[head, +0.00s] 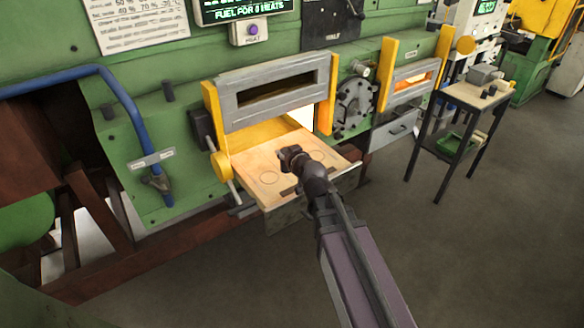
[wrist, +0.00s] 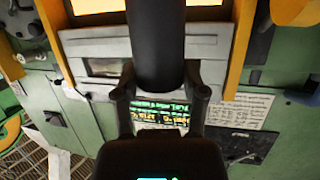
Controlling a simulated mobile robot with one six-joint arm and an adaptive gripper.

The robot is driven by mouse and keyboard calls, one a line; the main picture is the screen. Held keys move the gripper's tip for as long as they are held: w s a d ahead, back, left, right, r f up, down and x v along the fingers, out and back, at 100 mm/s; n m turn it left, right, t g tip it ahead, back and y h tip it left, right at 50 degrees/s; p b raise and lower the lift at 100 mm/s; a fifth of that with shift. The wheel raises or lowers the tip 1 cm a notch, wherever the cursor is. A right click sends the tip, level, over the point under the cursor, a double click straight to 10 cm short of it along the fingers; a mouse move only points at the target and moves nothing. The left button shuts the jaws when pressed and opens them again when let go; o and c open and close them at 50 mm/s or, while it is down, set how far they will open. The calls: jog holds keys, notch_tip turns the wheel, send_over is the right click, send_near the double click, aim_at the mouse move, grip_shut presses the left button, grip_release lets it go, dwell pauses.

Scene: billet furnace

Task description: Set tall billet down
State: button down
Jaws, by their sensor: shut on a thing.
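The tall billet (wrist: 160,45) is a dark, smooth cylinder. In the wrist view it stands between the two fingers of my gripper (wrist: 160,100), which is shut on it. In the head view my gripper (head: 292,160) is over the pale shelf (head: 250,165) in front of the open furnace mouth; the billet is hard to tell from the dark gripper there. The shelf has two drawn circles, one left of my gripper and one behind it to the right. I cannot tell whether the billet touches the shelf.
A grey furnace door (head: 275,95) is raised above the shelf between yellow posts. A blue pipe (head: 125,105) curves at the left. A second, glowing furnace opening (head: 412,85) is to the right. A small dark-legged table (head: 470,95) stands beyond it. The floor at right front is clear.

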notch_tip(320, 180, down, 9)
jog(key=w+n+b, duration=0.1)
jog(key=b, duration=0.7)
jog(key=shift+w+d+f+g+y+b, duration=0.15)
jog(key=shift+w+d+g+y+b, duration=0.15)
jog(key=shift+d+y, duration=0.1)
jog(key=shift+a, duration=0.1)
